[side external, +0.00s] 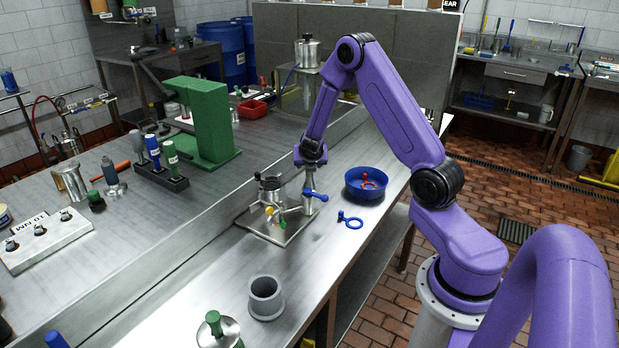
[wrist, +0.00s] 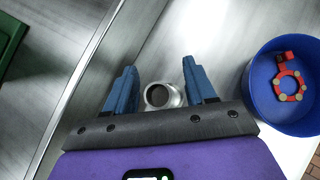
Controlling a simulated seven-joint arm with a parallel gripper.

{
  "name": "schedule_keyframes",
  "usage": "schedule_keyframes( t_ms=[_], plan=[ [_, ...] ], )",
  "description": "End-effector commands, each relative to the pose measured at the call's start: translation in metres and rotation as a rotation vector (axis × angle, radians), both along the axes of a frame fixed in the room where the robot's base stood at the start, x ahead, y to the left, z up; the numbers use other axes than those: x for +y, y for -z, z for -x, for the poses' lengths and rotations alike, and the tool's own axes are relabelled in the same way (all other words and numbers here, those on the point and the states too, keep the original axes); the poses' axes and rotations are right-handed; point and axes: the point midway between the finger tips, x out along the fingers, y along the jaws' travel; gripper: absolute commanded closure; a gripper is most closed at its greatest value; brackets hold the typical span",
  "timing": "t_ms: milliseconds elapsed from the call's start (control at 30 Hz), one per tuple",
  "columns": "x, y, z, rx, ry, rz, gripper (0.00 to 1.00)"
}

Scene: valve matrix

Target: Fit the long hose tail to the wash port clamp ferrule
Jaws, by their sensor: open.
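My gripper (wrist: 158,80) is open, its two blue fingers spread on either side of a bright metal tube end (wrist: 163,96) with a dark round opening. In the side view my gripper (side external: 311,160) hangs just above an upright steel piece (side external: 308,181) at the valve assembly (side external: 270,187). I cannot tell whether this piece is the long hose tail or the wash port ferrule. A blue ring clamp (side external: 350,220) lies on the bench to the right of the assembly. A red clamp (side external: 370,181) lies in a blue bowl (wrist: 252,95); it also shows in the wrist view (wrist: 290,86).
A blue lever (side external: 316,195) sticks out beside the upright piece. A grey cup (side external: 266,298) stands on the bench in front. A green press (side external: 205,120) and a rack of handled tools (side external: 160,175) stand on the left bench. Bare bench surrounds the blue ring clamp.

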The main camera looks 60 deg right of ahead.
Motion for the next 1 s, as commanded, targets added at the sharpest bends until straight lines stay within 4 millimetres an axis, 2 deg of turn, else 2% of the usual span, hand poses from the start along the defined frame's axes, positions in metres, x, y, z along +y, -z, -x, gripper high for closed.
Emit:
schedule_keyframes(
  t_ms=[67, 100, 233, 267, 667, 833, 1000],
  plan=[
    [0.000, 0.000, 0.000, 0.000, 0.000, 0.000, 0.45],
    [0.000, 0.000, 0.000, 0.000, 0.000, 0.000, 0.51],
    [0.000, 0.000, 0.000, 0.000, 0.000, 0.000, 0.94],
    [0.000, 0.000, 0.000, 0.000, 0.000, 0.000, 1.00],
    [0.000, -0.004, 0.000, -0.001, 0.000, 0.001, 1.00],
    [0.000, -0.016, 0.000, -0.003, 0.002, 0.000, 1.00],
    [0.003, -0.040, 0.005, -0.004, 0.000, 0.001, 1.00]
  ],
)
